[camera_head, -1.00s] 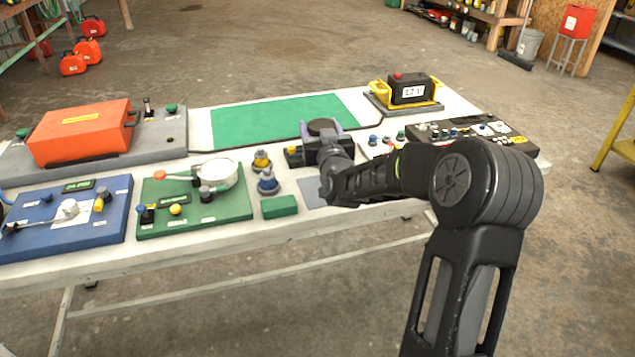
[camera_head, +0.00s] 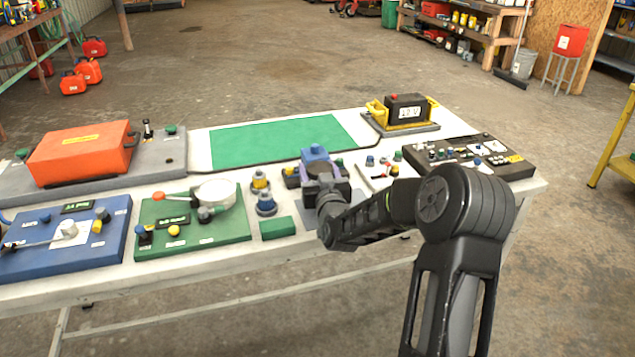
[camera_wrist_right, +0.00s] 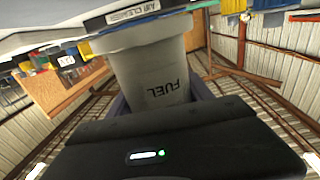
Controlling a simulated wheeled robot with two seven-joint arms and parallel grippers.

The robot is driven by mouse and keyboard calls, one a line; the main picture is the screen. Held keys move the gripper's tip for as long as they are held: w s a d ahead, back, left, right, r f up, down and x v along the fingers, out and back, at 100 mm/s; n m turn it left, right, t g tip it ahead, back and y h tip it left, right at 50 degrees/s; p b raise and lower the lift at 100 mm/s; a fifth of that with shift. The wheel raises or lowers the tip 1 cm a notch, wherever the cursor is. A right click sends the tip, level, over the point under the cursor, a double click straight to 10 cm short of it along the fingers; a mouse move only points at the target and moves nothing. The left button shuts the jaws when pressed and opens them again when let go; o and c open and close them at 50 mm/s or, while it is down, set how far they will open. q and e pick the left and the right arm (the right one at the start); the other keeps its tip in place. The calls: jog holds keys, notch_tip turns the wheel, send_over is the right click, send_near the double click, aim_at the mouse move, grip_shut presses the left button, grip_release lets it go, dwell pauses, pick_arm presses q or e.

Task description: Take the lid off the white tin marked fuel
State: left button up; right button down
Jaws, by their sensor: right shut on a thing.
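The white tin marked FUEL (camera_wrist_right: 160,75) fills the middle of the right wrist view, between the purple fingers of my right gripper (camera_wrist_right: 160,105). A dark blue piece with a white label (camera_wrist_right: 137,14) is at the tin's upper end in that picture. I cannot tell whether it is the lid. In the head view my right gripper (camera_head: 320,178) is over the middle of the table, shut, and its dark body hides what it holds. A blue block (camera_head: 314,152) shows just beyond the fingers. My left gripper is not in view.
The white table (camera_head: 370,245) carries a blue board (camera_head: 85,248), a green board (camera_head: 225,238) with a white pan (camera_head: 215,192), blue and yellow knobs (camera_head: 265,203), an orange case (camera_head: 80,152) and a black panel (camera_head: 515,170). The green mat (camera_head: 285,138) behind is clear.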

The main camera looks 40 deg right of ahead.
jog(key=shift+r, duration=0.1)
jog(key=shift+f, duration=1.95)
jog(key=shift+r, duration=0.1)
jog(key=shift+f, duration=0.2)
jog(key=shift+c, duration=2.1)
grip_release()
